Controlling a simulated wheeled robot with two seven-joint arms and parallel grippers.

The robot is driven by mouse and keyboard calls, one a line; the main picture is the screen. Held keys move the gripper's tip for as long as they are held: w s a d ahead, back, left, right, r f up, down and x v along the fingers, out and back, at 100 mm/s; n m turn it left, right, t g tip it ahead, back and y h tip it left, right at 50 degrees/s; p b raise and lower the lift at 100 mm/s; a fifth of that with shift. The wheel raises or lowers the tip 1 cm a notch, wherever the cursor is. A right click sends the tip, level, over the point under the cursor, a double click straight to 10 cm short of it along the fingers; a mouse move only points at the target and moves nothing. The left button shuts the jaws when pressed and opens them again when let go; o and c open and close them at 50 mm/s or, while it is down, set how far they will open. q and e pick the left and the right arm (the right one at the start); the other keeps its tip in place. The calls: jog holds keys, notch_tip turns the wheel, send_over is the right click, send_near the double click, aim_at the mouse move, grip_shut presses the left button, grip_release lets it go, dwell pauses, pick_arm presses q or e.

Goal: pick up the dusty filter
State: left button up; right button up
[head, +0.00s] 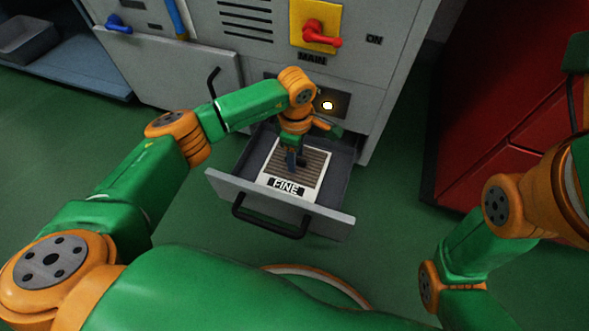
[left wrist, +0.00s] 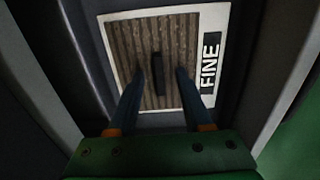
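The filter (head: 310,165) lies flat in an open drawer (head: 230,188) of the grey cabinet. It has a white frame, a brown, dusty-looking pleated face and a label reading FINE. It also shows in the left wrist view (left wrist: 180,60), with a dark upright handle (left wrist: 158,73) at its middle. My left gripper (head: 292,160) reaches down into the drawer over the filter. In the left wrist view its two blue fingers (left wrist: 159,78) are apart, one on each side of the handle, with gaps visible. My right gripper is not in view; only part of the right arm shows.
The drawer walls stand close around the filter. A black bar handle (head: 268,220) is on the drawer front. The cabinet carries a red switch (head: 320,36) on a yellow plate marked MAIN. A red cabinet (head: 500,110) stands at right. Green floor (head: 180,265) is free in front.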

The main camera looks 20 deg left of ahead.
pick_arm(q)
grip_shut()
